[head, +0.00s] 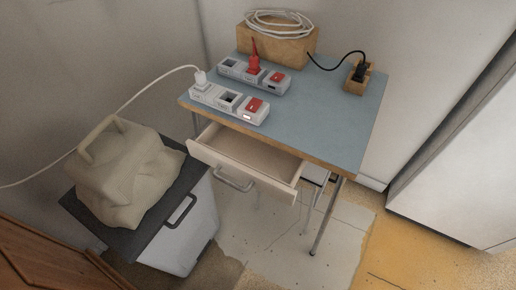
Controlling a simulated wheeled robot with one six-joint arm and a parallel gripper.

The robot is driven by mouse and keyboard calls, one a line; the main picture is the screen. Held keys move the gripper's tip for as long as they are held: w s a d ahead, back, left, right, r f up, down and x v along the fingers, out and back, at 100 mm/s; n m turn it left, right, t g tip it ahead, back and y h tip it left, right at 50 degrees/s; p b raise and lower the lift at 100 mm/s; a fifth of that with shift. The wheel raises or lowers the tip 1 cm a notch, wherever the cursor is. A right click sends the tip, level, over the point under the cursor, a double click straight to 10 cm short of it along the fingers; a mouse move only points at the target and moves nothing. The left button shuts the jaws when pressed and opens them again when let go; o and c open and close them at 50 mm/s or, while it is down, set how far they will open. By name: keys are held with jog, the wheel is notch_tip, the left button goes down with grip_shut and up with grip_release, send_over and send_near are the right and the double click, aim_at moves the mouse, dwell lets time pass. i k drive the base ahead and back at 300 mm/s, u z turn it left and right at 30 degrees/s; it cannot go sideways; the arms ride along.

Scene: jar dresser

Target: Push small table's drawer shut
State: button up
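The small table (320,116) has a blue-grey top with a wooden edge and thin metal legs. Its drawer (242,169) is pulled out at the front, toward the lower left. The drawer is pale, looks empty in the part that shows, and has a grey bar handle (235,181) on its front. The back of the drawer is hidden under the tabletop. My gripper is not in view.
Two power strips (229,103), a wooden box with a white cable coil (279,24) and a black plug on a wooden block (357,77) are on the table. A bin (187,227) bearing a beige bag (131,176) stands close left of the drawer. A white cabinet (461,165) stands right. Floor below the drawer looks clear.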

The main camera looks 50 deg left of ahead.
aim_at(273, 172)
jog(key=u, duration=1.8)
jog(key=k, duration=0.25)
jog(key=u, duration=0.3)
jog(key=i, duration=0.25)
jog(key=z, duration=0.15)
